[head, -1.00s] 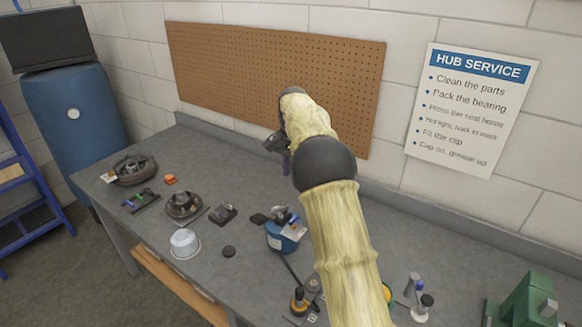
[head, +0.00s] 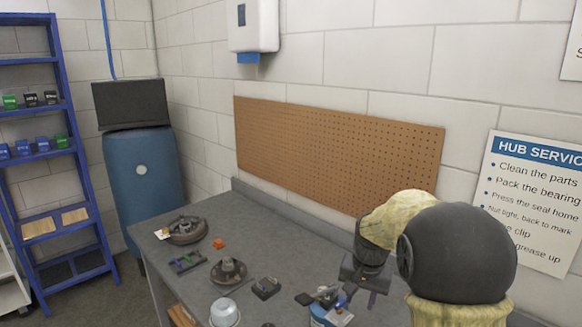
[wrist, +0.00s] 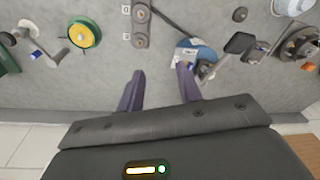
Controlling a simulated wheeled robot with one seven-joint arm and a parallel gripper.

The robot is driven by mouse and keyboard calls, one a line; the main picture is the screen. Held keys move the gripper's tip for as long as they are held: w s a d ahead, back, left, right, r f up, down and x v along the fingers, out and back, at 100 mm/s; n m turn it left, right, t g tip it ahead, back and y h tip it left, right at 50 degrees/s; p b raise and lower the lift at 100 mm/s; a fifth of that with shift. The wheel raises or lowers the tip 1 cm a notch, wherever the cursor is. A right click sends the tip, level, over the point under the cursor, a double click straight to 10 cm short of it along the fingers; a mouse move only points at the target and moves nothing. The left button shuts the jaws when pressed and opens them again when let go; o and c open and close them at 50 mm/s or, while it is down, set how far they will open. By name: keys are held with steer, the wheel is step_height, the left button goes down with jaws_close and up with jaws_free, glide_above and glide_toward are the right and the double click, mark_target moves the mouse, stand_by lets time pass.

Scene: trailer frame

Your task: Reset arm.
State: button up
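My gripper (wrist: 160,70) is open in the wrist view, its two dark purple fingers apart with nothing between them. It hangs above the grey workbench (wrist: 90,92). My arm, in a pale yellow sleeve with a black joint, rises from the lower right edge. A blue tub (head: 320,318) with items in it stands on the bench left of the gripper in the head view; it also shows beyond the right finger in the wrist view (wrist: 183,52).
Hub parts (head: 229,271), a white container (head: 224,313), a dark block (head: 266,288) and an orange piece (head: 218,243) lie on the bench. A pegboard (head: 330,150) hangs behind. A blue barrel (head: 145,180) and blue shelf (head: 45,150) stand left.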

steer(key=s+f+n, duration=0.2)
steer(key=s, duration=0.7)
steer(key=s+a+f+n+t, duration=0.1)
steer(key=s+f+n, duration=0.1)
steer(key=s, duration=0.8)
steer(key=shift+f+n, duration=0.25)
steer(key=shift+n, duration=0.15)
